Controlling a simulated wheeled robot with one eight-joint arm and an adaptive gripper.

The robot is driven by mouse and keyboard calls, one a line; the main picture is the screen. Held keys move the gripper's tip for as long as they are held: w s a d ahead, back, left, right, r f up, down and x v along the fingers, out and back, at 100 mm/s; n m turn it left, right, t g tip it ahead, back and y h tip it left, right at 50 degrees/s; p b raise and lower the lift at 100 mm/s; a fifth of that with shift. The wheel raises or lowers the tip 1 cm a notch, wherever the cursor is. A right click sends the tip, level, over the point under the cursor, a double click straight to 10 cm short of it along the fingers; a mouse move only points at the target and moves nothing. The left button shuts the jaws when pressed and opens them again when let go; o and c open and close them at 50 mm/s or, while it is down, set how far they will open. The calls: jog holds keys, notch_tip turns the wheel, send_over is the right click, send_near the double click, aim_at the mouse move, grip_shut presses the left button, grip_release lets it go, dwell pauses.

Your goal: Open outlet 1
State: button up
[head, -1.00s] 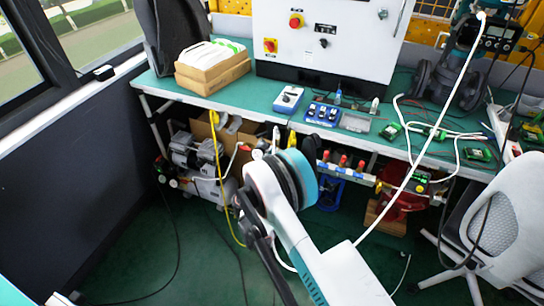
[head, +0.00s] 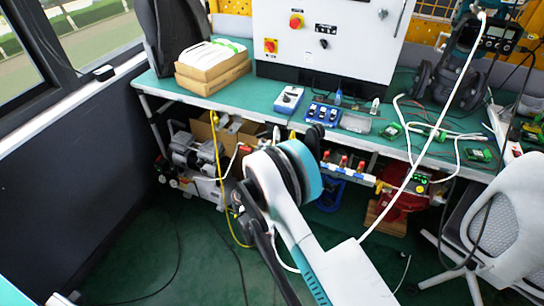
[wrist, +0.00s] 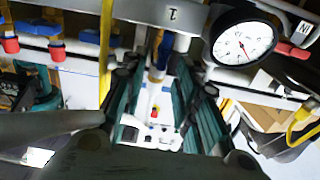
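The manifold rail (wrist: 140,12) crosses the top of the wrist view, with an upside-down label "1" (wrist: 172,14) on it. Below the label a fitting with a blue band (wrist: 158,58) hangs between my fingers, apart from both. My gripper (wrist: 160,85) is open, one dark finger on each side. Outlet 1's handle cannot be told clearly. Other red handles (wrist: 57,52) on blue valves show at left. In the head view my gripper (head: 314,138) is at the bench's front edge, beside the row of red-handled valves (head: 343,160), and hides the manifold's left part.
A round pressure gauge (wrist: 243,42) is close to the right finger, with a red part beyond it. A yellow hose (wrist: 105,45) hangs at left. In the head view the green bench (head: 225,98) is above the manifold, and a compressor (head: 195,155) stands below at left.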

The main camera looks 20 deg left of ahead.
notch_tip(320, 180, up, 8)
jog(key=shift+f, duration=0.25)
